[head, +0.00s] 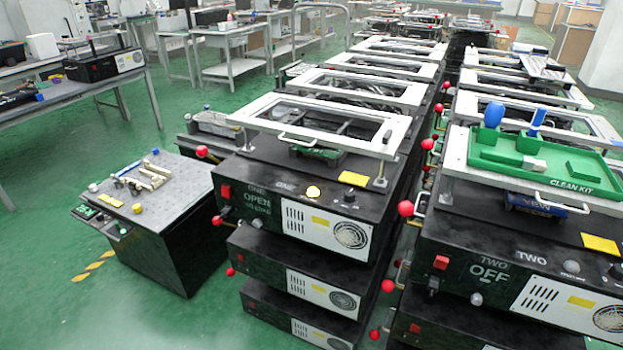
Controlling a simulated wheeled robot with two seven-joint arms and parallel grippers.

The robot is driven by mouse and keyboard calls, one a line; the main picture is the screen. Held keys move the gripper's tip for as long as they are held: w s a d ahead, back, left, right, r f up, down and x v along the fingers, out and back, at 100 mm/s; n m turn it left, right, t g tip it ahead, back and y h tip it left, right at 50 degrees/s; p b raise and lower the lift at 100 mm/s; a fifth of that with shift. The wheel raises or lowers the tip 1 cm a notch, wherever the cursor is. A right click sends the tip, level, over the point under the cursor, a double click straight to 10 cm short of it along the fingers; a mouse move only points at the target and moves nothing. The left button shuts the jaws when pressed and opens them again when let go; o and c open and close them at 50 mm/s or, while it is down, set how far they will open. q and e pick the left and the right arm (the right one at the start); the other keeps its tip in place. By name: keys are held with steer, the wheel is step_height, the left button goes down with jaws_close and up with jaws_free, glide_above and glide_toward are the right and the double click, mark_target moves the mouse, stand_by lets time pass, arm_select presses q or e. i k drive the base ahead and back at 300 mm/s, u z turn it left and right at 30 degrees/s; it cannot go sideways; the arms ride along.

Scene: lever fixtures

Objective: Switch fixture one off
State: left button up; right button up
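Fixture one (265,235) is a black box at the centre, on top of a stack of similar boxes. Its front reads "ONE" and "OPEN", with smaller text below that I cannot read surely. Neither of my grippers shows.
Fixture two (490,268), marked "TWO" and "OFF", stands at the right with a grey lamp (571,266) and a green clean kit tray (540,164) on top. A red knob (405,208) sits between the fixtures. A low black cart (150,215) stands left; green floor is open in front.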

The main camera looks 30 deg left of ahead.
mark_target(227, 193)
steer(key=u, duration=1.75)
steer(key=i, duration=1.1)
steer(key=z, duration=0.55)
